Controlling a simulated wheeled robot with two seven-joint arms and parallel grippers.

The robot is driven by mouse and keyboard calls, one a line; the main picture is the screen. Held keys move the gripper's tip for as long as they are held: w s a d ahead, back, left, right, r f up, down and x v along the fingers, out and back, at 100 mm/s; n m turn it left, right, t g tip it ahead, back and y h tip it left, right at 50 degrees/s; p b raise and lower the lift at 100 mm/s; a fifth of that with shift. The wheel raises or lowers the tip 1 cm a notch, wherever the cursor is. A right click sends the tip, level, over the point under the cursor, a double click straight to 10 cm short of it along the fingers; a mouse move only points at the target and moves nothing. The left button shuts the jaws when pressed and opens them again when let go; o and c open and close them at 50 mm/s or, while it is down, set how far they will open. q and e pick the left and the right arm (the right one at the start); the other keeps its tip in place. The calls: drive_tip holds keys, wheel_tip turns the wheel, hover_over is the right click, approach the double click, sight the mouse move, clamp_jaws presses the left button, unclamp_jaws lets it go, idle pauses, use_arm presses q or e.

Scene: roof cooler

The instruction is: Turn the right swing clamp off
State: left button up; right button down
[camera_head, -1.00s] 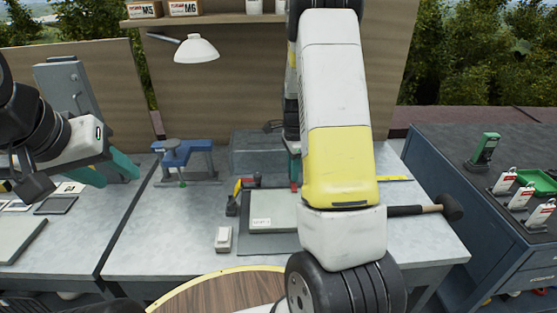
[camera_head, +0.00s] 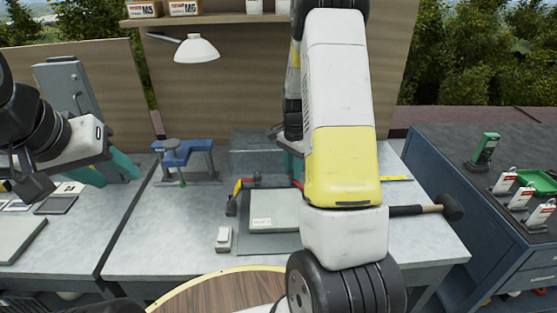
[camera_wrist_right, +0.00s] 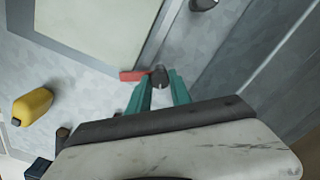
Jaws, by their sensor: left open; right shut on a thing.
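In the right wrist view, the right swing clamp shows as a red bar (camera_wrist_right: 133,76) and a dark round piece (camera_wrist_right: 158,75) beside the corner of a pale panel. My right gripper (camera_wrist_right: 160,82) has its teal fingertips on either side of the dark piece and is shut on the clamp. In the head view my right arm hides most of this clamp; part of a teal finger of that gripper (camera_head: 291,166) shows left of the arm. My left gripper (camera_head: 122,170) is open and empty over the bench's left side. The pale panel (camera_head: 272,222) lies on a dark base.
A small pale box (camera_head: 224,239) lies in front. A hammer (camera_head: 428,209) lies right of my arm. A yellow object (camera_wrist_right: 32,106) shows in the wrist view.

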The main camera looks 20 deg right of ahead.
drive_tip(key=n, duration=1.1)
drive_tip(key=shift+n, duration=0.5)
drive_tip(key=shift+w, duration=0.1)
drive_tip(key=c, duration=1.2)
unclamp_jaws()
drive_tip(key=shift+o, duration=0.2)
drive_tip(key=shift+r, duration=0.15)
wheel_tip(320, 180, up, 6)
drive_tip(key=shift+r, duration=0.8)
